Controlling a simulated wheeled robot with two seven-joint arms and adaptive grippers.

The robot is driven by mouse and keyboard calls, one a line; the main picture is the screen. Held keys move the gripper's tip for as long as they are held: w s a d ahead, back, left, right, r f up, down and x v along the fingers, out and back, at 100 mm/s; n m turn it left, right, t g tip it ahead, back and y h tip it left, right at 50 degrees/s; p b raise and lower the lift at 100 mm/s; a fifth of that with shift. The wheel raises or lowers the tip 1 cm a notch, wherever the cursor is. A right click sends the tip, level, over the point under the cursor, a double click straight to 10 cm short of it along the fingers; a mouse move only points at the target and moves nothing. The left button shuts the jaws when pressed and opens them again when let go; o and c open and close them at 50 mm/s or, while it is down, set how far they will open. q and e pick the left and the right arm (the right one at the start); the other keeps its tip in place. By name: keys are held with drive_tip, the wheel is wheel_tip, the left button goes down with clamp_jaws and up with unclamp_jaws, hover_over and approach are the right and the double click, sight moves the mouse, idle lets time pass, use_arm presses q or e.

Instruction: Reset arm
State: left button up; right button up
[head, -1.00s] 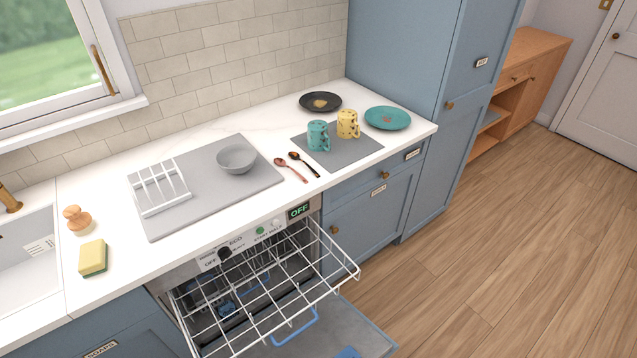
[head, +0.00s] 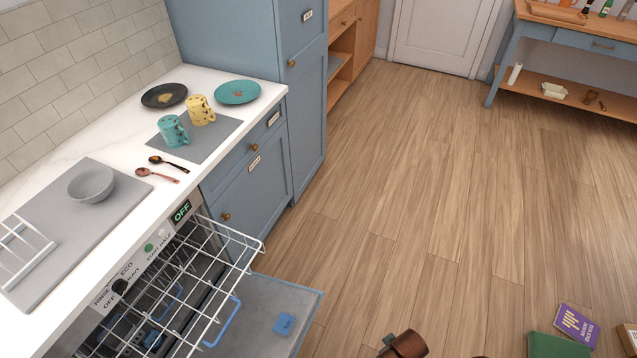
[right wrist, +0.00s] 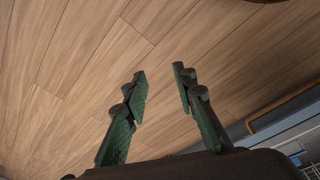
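My right gripper (right wrist: 160,92) shows in the right wrist view with its two green-padded fingers apart and nothing between them. It hangs over bare wooden floor, with a blue edge and part of a wire rack at the lower right of that view. My left gripper is in neither current view. In the head view the dishwasher door (head: 262,310) is down and its upper wire rack (head: 215,262) is pulled out. The rack looks mostly empty.
The counter holds a grey bowl (head: 91,183), two spoons, a teal mug (head: 172,131), a yellow mug (head: 200,110), a black plate (head: 164,95) and a teal plate (head: 237,92). Books (head: 577,323) lie on the floor at lower right. The middle floor is clear.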

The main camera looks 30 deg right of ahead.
drive_tip(key=s+a+f+p, duration=0.1)
drive_tip(key=s+f+p, duration=0.2)
drive_tip(key=f, duration=0.5)
drive_tip(key=s+f+p, duration=0.2)
drive_tip(key=s+f, duration=0.1)
drive_tip(key=f, duration=0.6)
use_arm(q)
wheel_tip(320, 180, up, 8)
drive_tip(key=p, duration=0.4)
drive_tip(key=shift+s+a+t+p, duration=0.3)
drive_tip(key=shift+t+p, duration=0.05)
drive_tip(key=shift+t, duration=0.05)
use_arm(e)
drive_tip(key=s+f, duration=0.4)
drive_tip(key=s, duration=0.4)
drive_tip(key=s+f+n+g, duration=0.1)
drive_tip(key=s+f, duration=0.3)
drive_tip(key=s, duration=0.5)
drive_tip(key=shift+f+y, duration=0.3)
